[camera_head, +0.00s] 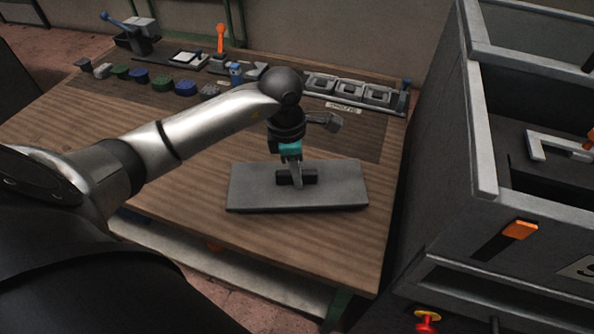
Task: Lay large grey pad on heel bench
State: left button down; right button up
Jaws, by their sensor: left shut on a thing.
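The large grey pad (338,184) is a flat rectangular slab with a dark handle block at its middle. It lies level at or just over the front right of the wooden bench (200,203); I cannot tell if it touches the top. My left gripper (297,178) reaches in from the left, points down and is shut on the pad's handle. The arm hides part of the bench behind it. My right gripper is not in view.
A row of small blue, green and grey parts (139,75) lines the bench's back. A grey tray with square pockets (348,88) sits at the back right. A large grey machine (478,150) with an orange handle (520,230) stands at the right. The bench's front left is clear.

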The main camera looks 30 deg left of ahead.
pick_arm(q)
jog(key=c, duration=1.2)
grip_release()
jog(key=shift+f, duration=0.15)
jog(key=o, duration=0.5)
jog(key=shift+r, duration=0.2)
jog(key=r, duration=0.4)
jog(key=r+p, duration=0.1)
jog(key=r, duration=0.3)
jog(key=s+a+r+p, duration=0.1)
jog(key=r, duration=0.3)
jog(key=shift+f, duration=0.1)
